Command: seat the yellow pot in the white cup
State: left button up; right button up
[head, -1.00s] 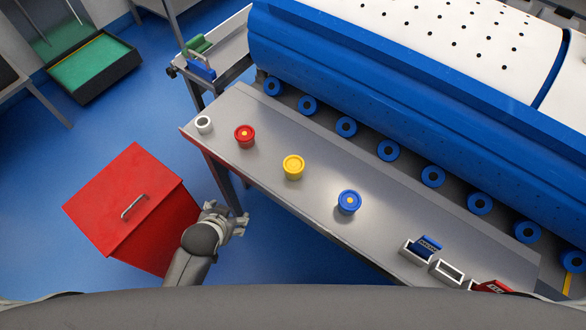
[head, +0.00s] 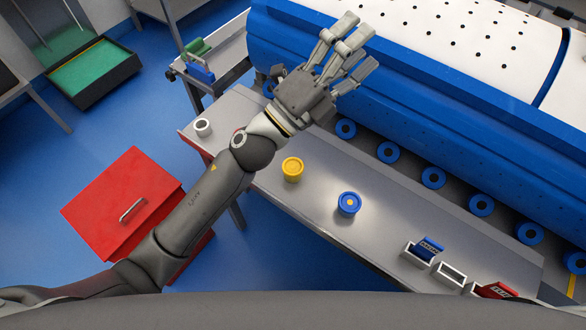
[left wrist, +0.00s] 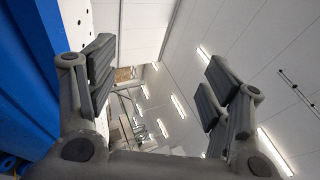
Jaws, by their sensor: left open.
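The yellow pot (head: 292,170) stands upright on the grey table (head: 300,211), to the right of my left forearm in the head view. The white cup (head: 203,127) stands at the table's left end and looks empty. My left gripper (head: 352,47) is open and empty, raised above the far side of the table in front of the blue machine. The left wrist view shows its spread fingers (left wrist: 160,92) with only ceiling and wall between them. The red pot is hidden behind my left arm. My right gripper is not in view.
A blue pot (head: 349,204) stands right of the yellow one. Small open boxes (head: 450,274) with blue and red pieces lie at the table's right end. The blue machine (head: 420,100) runs along the far side. A red cabinet (head: 120,205) stands on the floor at left.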

pick_arm(q)
jog(key=s+d+m+g+h, duration=0.2)
jog(key=s+d+m+g, duration=0.6)
jog(key=m+g, duration=0.5)
jog(key=m+y+p, duration=0.1)
jog(key=m+y, duration=1.5)
jog(key=y, duration=0.5)
send_over(293, 166)
jog(key=shift+g, duration=0.3)
jog(key=f, duration=1.7)
jog(key=s+f, duration=0.1)
jog(key=f, duration=0.8)
jog(key=shift+d+f, duration=0.1)
jog(key=f+p, duration=0.1)
jog(key=f, duration=0.1)
jog(key=w+f+p, duration=0.1)
jog(key=f, duration=0.2)
jog(key=shift+f, duration=0.35)
jog(key=c, duration=1.1)
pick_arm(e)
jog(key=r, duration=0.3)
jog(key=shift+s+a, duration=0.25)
